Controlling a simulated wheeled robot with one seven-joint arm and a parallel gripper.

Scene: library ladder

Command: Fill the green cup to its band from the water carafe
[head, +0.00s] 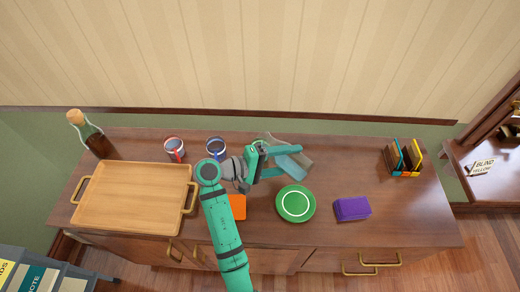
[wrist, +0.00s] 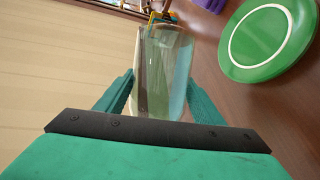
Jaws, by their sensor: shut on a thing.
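The water carafe (head: 297,160) is clear, with bluish water inside. My gripper (head: 280,162) is shut on it. In the wrist view the carafe (wrist: 165,75) stands between the two fingers of my gripper (wrist: 158,100), with the water along its right side. It looks tilted in the head view; whether its base touches the counter I cannot tell. A red-banded cup (head: 174,149) and a blue-banded cup (head: 216,148) stand left of my gripper.
A green plate (head: 296,203) lies in front of the carafe, and a purple block (head: 352,209) to its right. An orange item (head: 237,207) is partly under my arm. A wooden tray (head: 130,197), a corked bottle (head: 90,135) and a file rack (head: 402,158) stand on the counter (head: 345,160).

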